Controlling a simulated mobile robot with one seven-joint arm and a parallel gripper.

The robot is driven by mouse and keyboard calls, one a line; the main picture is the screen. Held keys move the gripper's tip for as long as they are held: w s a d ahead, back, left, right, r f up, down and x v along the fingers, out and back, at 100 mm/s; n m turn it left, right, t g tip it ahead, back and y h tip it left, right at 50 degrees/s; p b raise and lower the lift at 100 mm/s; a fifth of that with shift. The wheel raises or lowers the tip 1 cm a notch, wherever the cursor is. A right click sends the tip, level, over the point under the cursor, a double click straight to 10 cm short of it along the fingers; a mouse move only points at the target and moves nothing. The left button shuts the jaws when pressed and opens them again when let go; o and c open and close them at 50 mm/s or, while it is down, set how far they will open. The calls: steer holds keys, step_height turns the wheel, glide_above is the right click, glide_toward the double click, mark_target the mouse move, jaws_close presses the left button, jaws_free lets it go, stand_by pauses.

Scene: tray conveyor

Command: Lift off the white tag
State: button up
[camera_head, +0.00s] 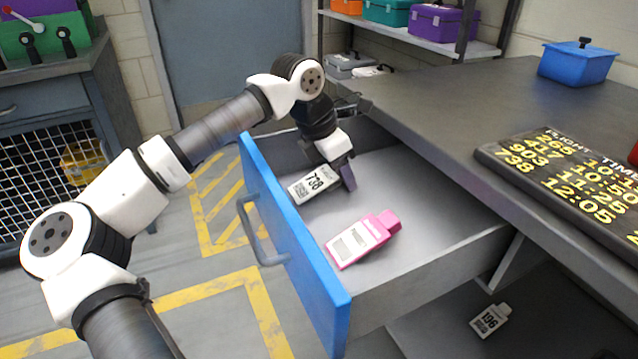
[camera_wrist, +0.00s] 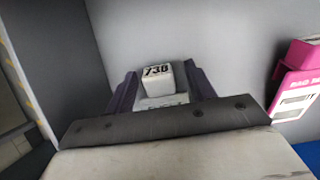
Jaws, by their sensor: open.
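A white tag (camera_head: 303,187) printed with a number that reads like 738 lies in the open drawer, near its blue front. It also shows in the wrist view (camera_wrist: 158,76), between the two dark purple fingers. My gripper (camera_head: 345,175) is low in the drawer at the tag's right end, pointing down. Its fingers stand apart, one on each side of the tag in the wrist view. Whether they touch the tag I cannot tell. The tag's near part is partly hidden by the gripper body in the wrist view.
A pink bottle-shaped tag (camera_head: 362,240) lies in the drawer (camera_head: 440,215) nearby. Another white tag (camera_head: 490,320), marked 196, lies on a lower surface. A flight-times board (camera_head: 570,180) and a blue box (camera_head: 577,64) rest on the counter.

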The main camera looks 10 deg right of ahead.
steer(key=c, duration=1.1)
steer(key=shift+r, duration=0.1)
step_height(320, 180, up, 20)
steer(key=p, duration=0.5)
steer(key=shift+r, duration=0.1)
steer(key=shift+r+p, duration=3.1)
steer(key=shift+p, duration=0.55)
